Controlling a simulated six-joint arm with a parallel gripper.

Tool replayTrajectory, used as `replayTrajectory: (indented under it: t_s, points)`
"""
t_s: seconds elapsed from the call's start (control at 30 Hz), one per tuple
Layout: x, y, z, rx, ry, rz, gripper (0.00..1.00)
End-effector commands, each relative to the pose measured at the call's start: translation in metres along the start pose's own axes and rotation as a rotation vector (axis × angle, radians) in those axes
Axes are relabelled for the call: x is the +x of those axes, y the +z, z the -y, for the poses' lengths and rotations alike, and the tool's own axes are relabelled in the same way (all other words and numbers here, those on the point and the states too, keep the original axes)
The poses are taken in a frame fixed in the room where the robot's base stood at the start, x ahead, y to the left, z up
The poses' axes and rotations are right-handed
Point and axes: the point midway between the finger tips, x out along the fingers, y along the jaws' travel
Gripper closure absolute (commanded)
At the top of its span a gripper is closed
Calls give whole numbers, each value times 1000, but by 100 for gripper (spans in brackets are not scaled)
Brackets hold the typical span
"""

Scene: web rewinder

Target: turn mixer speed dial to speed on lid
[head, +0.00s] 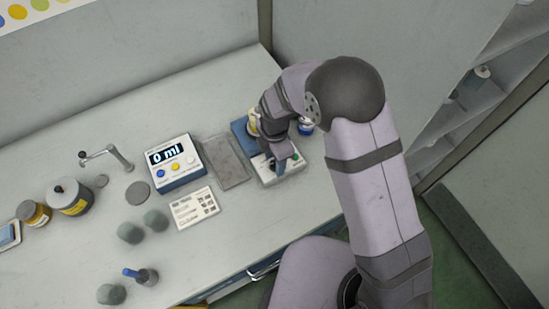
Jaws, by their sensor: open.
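A small mixer with a white front panel (291,171) and a blue part behind it (239,132) stands at the right of the bench. My gripper (278,169) points down over the white panel and is open. Its fingers cover part of the panel, so the speed dial is hidden or too small to tell. A small green spot shows at the panel's right. A yellowish container (252,122) is partly visible behind my wrist on the mixer. No speed marking on a lid can be read. I cannot tell whether the fingers touch the panel.
A dispenser box (177,178) reading "0 ml", a grey mat (223,163) and a printed card (194,207) lie left of the mixer. A blue-and-white container (306,127) stands close by my wrist.

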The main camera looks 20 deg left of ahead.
Motion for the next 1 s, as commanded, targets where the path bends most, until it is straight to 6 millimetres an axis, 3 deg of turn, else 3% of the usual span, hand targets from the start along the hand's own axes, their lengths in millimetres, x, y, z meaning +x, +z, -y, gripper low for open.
replayTrajectory:
  t_s: [0.33, 0.5, 1.0]
  points:
    - [3, 0, 0, 0, 1, 0, 56]
    - [3, 0, 0, 0, 1, 0, 96]
    - [3, 0, 0, 89, 1, 0, 97]
